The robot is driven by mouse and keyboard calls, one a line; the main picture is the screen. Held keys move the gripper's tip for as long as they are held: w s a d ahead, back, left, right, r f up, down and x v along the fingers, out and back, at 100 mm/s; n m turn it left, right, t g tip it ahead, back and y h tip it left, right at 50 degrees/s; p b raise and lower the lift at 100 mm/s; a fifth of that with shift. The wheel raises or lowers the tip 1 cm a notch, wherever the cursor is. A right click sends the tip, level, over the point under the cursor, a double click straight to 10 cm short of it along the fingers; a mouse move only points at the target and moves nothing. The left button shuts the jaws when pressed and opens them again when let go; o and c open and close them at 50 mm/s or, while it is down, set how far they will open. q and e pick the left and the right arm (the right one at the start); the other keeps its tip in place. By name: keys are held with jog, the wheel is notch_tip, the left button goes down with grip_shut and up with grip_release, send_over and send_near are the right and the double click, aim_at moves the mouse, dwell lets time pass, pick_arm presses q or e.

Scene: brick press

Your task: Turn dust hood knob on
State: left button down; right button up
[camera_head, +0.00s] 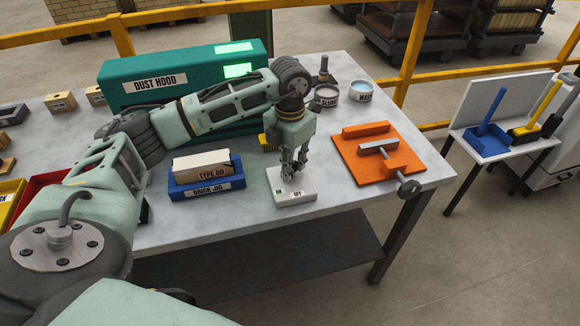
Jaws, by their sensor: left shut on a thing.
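The dust hood (133,97) is a long teal box at the back of the table with two bright green lit patches. A low white switch box (308,190) sits near the table's front edge. It has a small green mark on its left and a small label that seems to read OFF. My left gripper (289,178) points down at the top of this box, shut on the knob there. The fingers hide most of the knob, so its angle cannot be told. My right gripper is not in view.
A blue brick jig (207,190) holding a tan type 60 block (201,163) stands left of the switch box. An orange press plate (365,168) with a grey clamp lies to its right. Slurry (327,96) and water (358,96) cups stand behind.

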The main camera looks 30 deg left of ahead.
pick_arm(q)
jog(key=shift+m, duration=0.4)
jog(key=c, duration=1.7)
grip_release()
jog(key=shift+c, duration=0.2)
notch_tip(320, 180, up, 12)
